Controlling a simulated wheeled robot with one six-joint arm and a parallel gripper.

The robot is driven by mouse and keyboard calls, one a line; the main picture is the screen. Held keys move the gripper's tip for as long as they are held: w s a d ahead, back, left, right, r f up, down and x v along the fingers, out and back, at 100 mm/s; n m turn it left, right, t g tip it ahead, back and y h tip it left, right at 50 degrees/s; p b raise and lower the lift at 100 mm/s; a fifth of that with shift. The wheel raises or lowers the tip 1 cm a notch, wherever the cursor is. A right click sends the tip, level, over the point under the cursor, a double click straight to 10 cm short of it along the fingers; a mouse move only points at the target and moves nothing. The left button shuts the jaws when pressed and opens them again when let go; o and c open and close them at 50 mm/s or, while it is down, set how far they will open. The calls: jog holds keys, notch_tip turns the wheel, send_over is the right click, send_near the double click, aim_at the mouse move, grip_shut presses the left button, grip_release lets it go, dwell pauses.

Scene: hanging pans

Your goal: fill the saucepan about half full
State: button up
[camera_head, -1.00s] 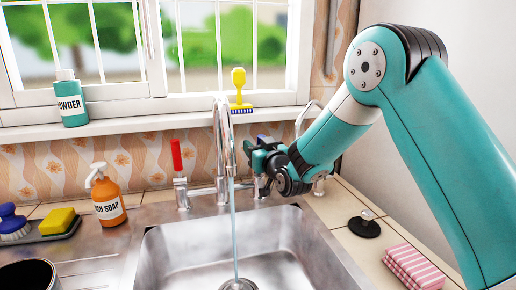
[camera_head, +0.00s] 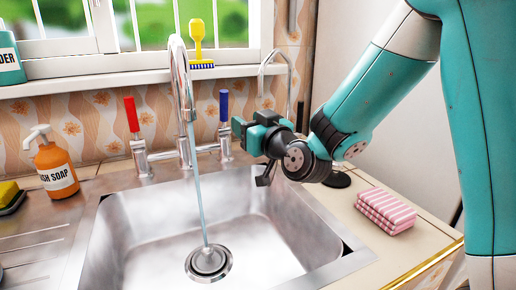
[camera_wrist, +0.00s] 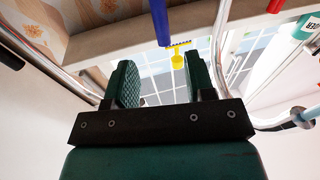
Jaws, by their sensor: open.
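Water (camera_head: 200,200) runs in a thin stream from the curved chrome faucet (camera_head: 181,75) down to the drain (camera_head: 208,262) of the steel sink (camera_head: 262,225). The red tap handle (camera_head: 132,114) and the blue tap handle (camera_head: 223,105) stand upright beside the faucet. My gripper (camera_head: 243,128) is open and empty, just right of the blue handle. The wrist view shows its two green fingers (camera_wrist: 160,78) apart, with the blue handle (camera_wrist: 161,20) beyond them. The saucepan cannot be made out now; only a dark sliver shows at the lower left edge of the head view.
An orange soap bottle (camera_head: 54,165) and a yellow sponge (camera_head: 8,192) stand left of the sink. A second thin spout (camera_head: 287,75) rises behind my gripper. A black plug (camera_head: 337,180) and a pink striped cloth (camera_head: 385,210) lie on the right counter. The basin is empty apart from the stream.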

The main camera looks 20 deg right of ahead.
jog(key=shift+b+v, duration=0.7)
jog(key=shift+v, duration=1.1)
jog(key=s+a+f+n+g+y, duration=0.35)
jog(key=s+a+f+g, duration=0.25)
jog(key=s+a+g, duration=0.45)
jog(key=s+d+f+g+h, duration=0.1)
jog(key=s+g, duration=0.1)
jog(key=s, duration=0.3)
jog(key=s+f+g, duration=0.1)
jog(key=s+g, duration=0.2)
jog(key=s, duration=0.2)
jog(key=s+d+f+g+h, duration=0.1)
jog(key=s+g, duration=0.2)
jog(key=s, duration=0.2)
jog(key=shift+d+n+h, duration=0.3)
jog(key=shift+n+h, duration=0.05)
notch_tip(320, 180, up, 18)
jog(key=p, duration=1.7)
jog(key=shift+s+d+f, duration=0.2)
jog(key=shift+s+d, duration=0.05)
jog(key=shift+s, duration=0.1)
